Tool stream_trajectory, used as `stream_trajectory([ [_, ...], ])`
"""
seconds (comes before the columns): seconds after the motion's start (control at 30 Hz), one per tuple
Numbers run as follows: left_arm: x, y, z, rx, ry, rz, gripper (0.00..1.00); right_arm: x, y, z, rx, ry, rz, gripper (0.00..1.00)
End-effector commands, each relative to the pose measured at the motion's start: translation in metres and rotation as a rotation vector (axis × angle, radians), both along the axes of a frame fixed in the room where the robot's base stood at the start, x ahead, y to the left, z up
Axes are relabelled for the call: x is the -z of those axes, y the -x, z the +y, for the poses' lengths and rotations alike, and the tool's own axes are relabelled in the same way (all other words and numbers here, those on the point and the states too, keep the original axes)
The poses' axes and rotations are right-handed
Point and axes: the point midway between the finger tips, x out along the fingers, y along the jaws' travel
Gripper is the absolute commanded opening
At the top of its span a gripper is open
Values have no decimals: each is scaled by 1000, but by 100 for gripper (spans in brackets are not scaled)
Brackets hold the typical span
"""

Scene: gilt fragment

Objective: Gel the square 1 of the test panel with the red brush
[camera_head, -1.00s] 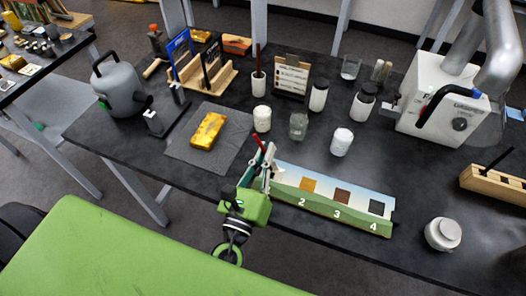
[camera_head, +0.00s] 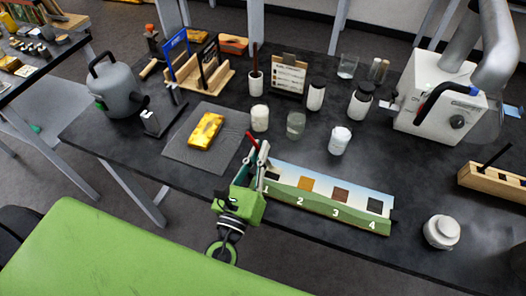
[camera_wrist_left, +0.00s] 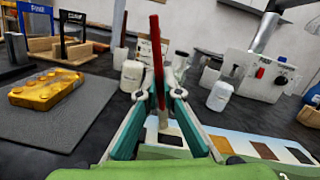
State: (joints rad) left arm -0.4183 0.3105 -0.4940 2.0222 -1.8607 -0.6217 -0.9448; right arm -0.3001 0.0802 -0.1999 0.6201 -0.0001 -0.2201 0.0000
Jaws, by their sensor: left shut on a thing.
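My left gripper (camera_head: 262,150) is green and shut on the red brush (camera_head: 251,138), which stands tilted between its fingertips. In the left wrist view the brush's red handle (camera_wrist_left: 157,60) rises from the fingers, with a pale lower end pointing down. The test panel (camera_head: 336,211) lies along the table's front edge, with squares numbered 1 to 4. Square 1 (camera_head: 273,176) is dark and lies just right of the gripper, partly hidden by it. I cannot tell whether the brush tip touches the panel. My right gripper is not in view.
A gilded yellow block (camera_head: 206,130) lies on a grey mat (camera_head: 176,145) left of the gripper. White jars (camera_head: 340,141), a glass (camera_head: 296,125) and a sign (camera_head: 289,76) stand behind the panel. A white jar (camera_head: 441,232) stands to its right. A white machine (camera_head: 436,95) is at back right.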

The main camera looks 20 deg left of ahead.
Motion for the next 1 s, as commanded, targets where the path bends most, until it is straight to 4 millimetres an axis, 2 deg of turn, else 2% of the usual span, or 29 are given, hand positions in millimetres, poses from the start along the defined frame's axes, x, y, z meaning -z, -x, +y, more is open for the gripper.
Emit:
stream_trajectory([
  [0.53,0,1,-26,0,1,0,0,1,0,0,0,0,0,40],
  [1.0,1,0,-4,-1,-2,1,0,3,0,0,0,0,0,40],
])
